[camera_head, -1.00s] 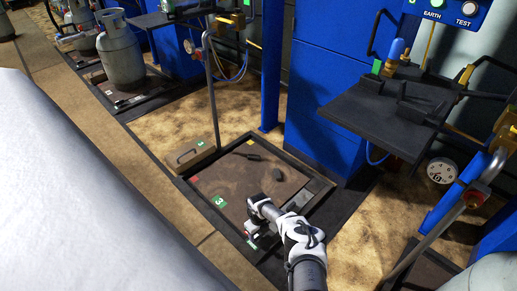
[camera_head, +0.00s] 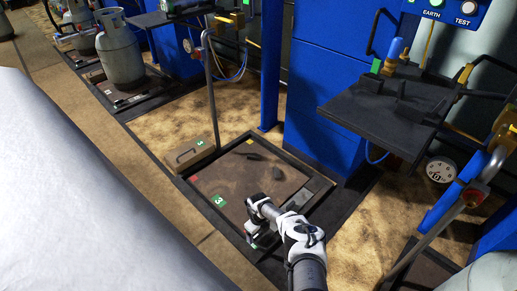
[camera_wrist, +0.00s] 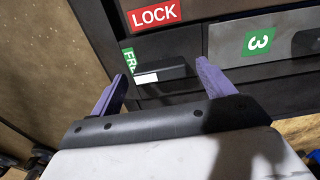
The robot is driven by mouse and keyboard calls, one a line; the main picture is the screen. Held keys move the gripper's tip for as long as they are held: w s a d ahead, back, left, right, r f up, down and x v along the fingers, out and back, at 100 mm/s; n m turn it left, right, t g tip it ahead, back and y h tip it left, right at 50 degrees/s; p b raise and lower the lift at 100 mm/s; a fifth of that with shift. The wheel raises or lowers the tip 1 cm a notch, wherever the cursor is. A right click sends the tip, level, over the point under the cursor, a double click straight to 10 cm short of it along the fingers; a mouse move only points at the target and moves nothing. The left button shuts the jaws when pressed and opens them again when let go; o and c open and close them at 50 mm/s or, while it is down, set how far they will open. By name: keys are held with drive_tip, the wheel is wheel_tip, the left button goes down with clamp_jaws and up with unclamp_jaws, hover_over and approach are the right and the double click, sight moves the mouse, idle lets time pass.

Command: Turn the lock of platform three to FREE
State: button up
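Platform three (camera_head: 250,180) is a dark, framed floor plate with a green 3 label. My gripper (camera_head: 257,238) is at its near edge, its fingers too small to make out there. In the wrist view my gripper (camera_wrist: 161,70) has two purple fingers, apart. The dark lock handle (camera_wrist: 170,68), with a white mark (camera_wrist: 147,78) at its lower left, lies between the fingertips; I cannot tell whether they touch it. A red LOCK label (camera_wrist: 154,14) is above it.
A grey plate with another green 3 label (camera_wrist: 258,41) is right of the handle. A brown box (camera_head: 190,153) and an upright pipe (camera_head: 213,95) stand at the platform's far left. A blue cabinet (camera_head: 325,110) and a dark shelf (camera_head: 385,112) are behind and to the right.

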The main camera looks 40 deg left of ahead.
wheel_tip(320, 180, up, 14)
drive_tip(key=p, duration=0.8)
drive_tip(key=shift+f, duration=0.1)
